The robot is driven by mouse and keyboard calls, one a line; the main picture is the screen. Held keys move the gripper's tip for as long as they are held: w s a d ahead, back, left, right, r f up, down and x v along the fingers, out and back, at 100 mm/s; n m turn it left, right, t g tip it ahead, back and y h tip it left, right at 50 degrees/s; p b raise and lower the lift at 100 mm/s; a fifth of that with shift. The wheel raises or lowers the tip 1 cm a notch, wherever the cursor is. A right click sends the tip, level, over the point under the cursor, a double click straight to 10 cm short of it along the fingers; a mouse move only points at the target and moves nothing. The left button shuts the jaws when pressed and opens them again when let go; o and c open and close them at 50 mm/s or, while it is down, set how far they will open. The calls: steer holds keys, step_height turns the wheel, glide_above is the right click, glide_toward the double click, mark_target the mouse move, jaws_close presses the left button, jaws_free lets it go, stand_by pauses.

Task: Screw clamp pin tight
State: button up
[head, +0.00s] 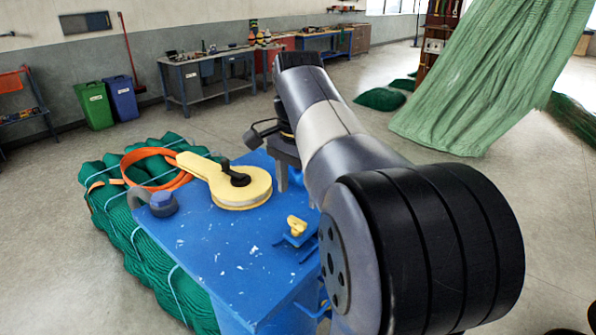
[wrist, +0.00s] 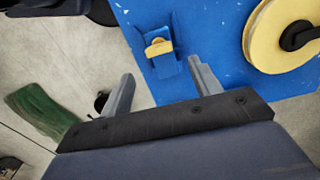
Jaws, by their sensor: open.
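A small yellow piece, which looks like the clamp pin (head: 297,225), sits on a blue bracket (head: 296,239) near the right edge of the blue table. In the wrist view the yellow pin (wrist: 158,47) and its bracket (wrist: 166,68) lie just ahead of my fingertips, roughly between them. My gripper (wrist: 160,70) is open and empty, with its two grey fingers spread wide and apart from the pin. In the head view my gripper (head: 283,180) is partly hidden by my arm, behind the pin. How far the pin is screwed in I cannot tell.
A green net (head: 480,90) hangs at right.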

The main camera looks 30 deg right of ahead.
mark_target(298, 220)
steer(key=shift+r, duration=2.15)
steer(key=shift+f, duration=0.1)
step_height(298, 220, down, 11)
steer(key=shift+r+p, duration=0.1)
steer(key=shift+p, duration=0.25)
steer(key=shift+r, duration=0.1)
